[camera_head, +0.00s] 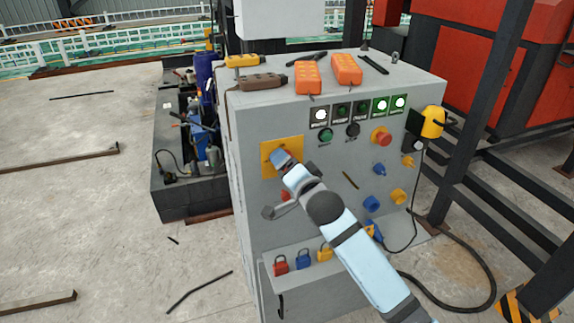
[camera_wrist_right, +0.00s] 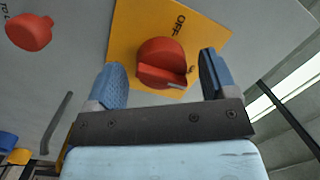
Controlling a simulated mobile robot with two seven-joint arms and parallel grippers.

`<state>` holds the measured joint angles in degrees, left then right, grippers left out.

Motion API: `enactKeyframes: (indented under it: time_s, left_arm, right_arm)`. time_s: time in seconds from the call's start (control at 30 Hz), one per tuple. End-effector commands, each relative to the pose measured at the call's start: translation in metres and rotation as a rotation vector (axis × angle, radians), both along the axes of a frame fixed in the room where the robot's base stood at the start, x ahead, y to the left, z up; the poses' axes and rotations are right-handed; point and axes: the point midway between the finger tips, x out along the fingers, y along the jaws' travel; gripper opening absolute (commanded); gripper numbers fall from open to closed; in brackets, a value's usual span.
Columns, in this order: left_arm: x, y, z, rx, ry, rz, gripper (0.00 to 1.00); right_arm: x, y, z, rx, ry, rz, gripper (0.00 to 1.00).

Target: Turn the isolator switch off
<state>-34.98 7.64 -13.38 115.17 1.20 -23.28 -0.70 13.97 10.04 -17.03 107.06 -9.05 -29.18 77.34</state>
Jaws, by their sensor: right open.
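The isolator switch is a red rotary knob (camera_wrist_right: 160,60) on a yellow plate (camera_wrist_right: 128,32) marked OFF. In the right wrist view its raised grip and pale mark lie toward the right finger, away from the OFF lettering. My right gripper (camera_wrist_right: 162,66) is open, with one blue finger on each side of the knob. I see gaps beside the knob; contact cannot be told. My left gripper is not in view.
The grey cabinet (camera_head: 258,226) carries a red mushroom button (camera_head: 381,136), lit indicators and blue and yellow sockets. Orange and yellow pendants (camera_head: 346,69) lie on top. A cable and dark steel frame stand at right.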

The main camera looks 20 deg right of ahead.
Motion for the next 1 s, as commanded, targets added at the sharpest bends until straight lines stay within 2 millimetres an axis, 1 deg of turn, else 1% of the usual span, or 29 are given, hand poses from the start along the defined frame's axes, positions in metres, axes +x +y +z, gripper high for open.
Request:
enactKeyframes:
  time_s: [0.1, 0.3, 0.33, 0.37, 0.4, 0.47, 0.5, 0.53, 0.77, 1.0]
  left_arm:
    - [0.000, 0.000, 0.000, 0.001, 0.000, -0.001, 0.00]
    - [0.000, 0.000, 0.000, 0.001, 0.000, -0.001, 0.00]
    - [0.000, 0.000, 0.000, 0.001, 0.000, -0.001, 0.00]
    - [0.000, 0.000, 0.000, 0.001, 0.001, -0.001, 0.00]
    - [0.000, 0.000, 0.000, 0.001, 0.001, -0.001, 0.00]
    - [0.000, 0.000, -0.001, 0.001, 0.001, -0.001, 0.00]
    - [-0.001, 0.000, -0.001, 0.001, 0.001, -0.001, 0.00]
    - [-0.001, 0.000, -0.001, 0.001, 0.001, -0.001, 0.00]
    - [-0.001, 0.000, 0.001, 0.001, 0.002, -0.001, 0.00]
    - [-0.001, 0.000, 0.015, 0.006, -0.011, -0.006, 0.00]
  right_arm:
    - [0.003, 0.001, 0.000, 0.000, 0.000, 0.000, 0.78]
    - [0.003, 0.001, 0.000, 0.000, 0.000, 0.000, 0.78]
    - [0.003, 0.001, 0.000, 0.000, 0.000, 0.000, 0.74]
    - [0.003, 0.001, 0.000, 0.000, 0.000, 0.000, 0.67]
    - [0.003, 0.001, 0.000, 0.000, 0.000, 0.000, 0.58]
    - [0.003, 0.001, 0.000, 0.000, 0.000, 0.000, 0.44]
    - [0.003, 0.001, 0.000, 0.000, 0.000, 0.000, 0.35]
    - [0.003, 0.001, 0.000, 0.000, 0.000, 0.000, 0.30]
    - [0.003, 0.001, 0.001, -0.011, -0.001, 0.000, 0.30]
    - [0.003, 0.000, 0.003, -0.099, -0.002, 0.001, 0.30]
